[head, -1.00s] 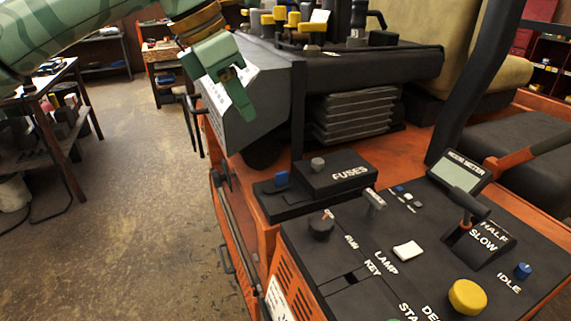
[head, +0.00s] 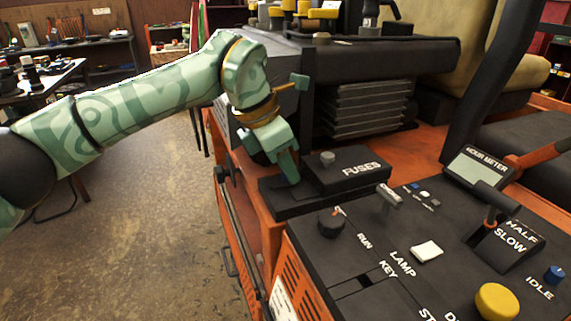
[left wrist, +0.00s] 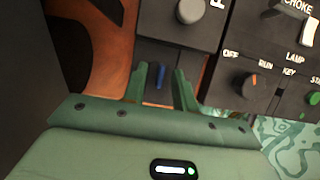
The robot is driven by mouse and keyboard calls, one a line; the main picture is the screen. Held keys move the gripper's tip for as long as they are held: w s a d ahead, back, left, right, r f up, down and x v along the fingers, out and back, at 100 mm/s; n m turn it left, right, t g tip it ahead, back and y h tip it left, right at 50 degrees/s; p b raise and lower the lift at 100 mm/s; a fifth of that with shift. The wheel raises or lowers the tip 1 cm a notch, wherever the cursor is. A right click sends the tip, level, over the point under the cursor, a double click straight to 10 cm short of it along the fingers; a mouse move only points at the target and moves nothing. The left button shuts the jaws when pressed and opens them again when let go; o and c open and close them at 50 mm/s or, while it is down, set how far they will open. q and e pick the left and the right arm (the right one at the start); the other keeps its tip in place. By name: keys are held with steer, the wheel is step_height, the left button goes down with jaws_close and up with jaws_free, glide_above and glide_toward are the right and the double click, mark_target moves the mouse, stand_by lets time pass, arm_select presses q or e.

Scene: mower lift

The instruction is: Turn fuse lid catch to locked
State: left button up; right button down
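The black fuse box (head: 352,172), marked FUSES, sits shut on the mower's side panel, with a grey knob (head: 327,158) on its lid. The blue catch (left wrist: 161,77) is at the box's edge, over a dark base plate. My left gripper (head: 291,178) is lowered at the box's left end and hides the catch in the head view. In the left wrist view, its two green fingers (left wrist: 160,74) are open, one on each side of the blue catch, with gaps between. The catch's exact turn angle is hard to judge. My right gripper is out of view.
The control panel with a rotary switch (head: 331,223), white lamp button (head: 426,250) and yellow knob (head: 497,301) lies right of and in front of the box. A black engine cover (head: 370,65) stands behind. Open floor (head: 150,240) lies to the left.

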arm_select(q)
steer(key=shift+c, duration=0.3)
jaws_close()
